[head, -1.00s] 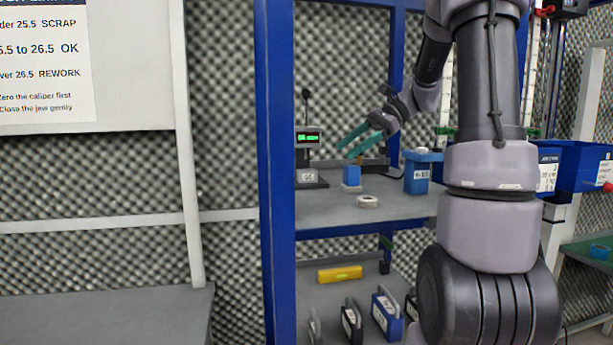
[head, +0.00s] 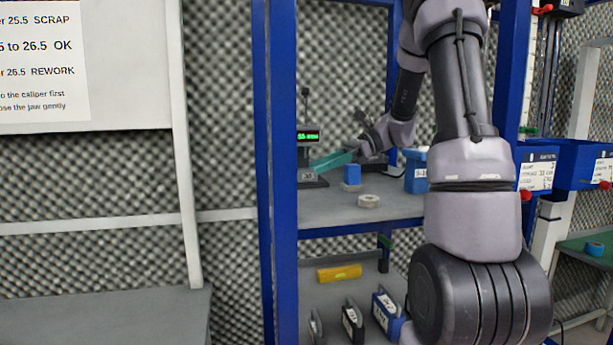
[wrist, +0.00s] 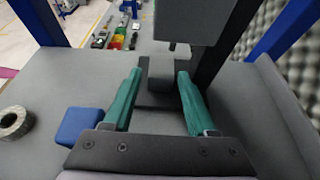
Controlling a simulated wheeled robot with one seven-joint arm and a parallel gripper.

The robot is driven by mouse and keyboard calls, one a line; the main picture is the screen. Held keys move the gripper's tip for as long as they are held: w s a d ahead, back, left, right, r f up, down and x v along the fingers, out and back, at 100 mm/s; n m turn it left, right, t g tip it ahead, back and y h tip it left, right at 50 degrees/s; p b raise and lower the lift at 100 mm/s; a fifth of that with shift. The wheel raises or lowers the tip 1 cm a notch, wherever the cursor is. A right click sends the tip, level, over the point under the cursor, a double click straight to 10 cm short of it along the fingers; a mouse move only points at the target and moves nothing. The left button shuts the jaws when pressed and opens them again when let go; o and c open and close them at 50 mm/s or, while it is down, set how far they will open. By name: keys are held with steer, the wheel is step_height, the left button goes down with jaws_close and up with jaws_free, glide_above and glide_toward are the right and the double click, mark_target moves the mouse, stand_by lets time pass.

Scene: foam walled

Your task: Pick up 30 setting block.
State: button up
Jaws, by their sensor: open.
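A small grey block with a pale label, which I take to be the 30 setting block (head: 308,177), sits on the dark base of the display gauge. The label is too small to read surely. In the wrist view the grey block (wrist: 160,70) lies ahead, between the tips of my open teal fingers. My gripper (head: 316,165) is just above and beside the block in the head view. I cannot tell whether a finger touches it. My gripper (wrist: 158,75) holds nothing.
The gauge (head: 308,136) with a green readout stands behind the block. A blue block (head: 352,174) and a pale ring (head: 369,201) stand close by on the grey shelf (head: 330,213). A blue post (head: 283,200) borders the shelf at left. A blue box (head: 415,180) stands right.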

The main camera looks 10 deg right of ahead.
mark_target(309, 169)
steer(key=x, duration=0.4)
steer(key=shift+a+r, duration=0.1)
steer(key=shift+a, duration=0.2)
jaws_close()
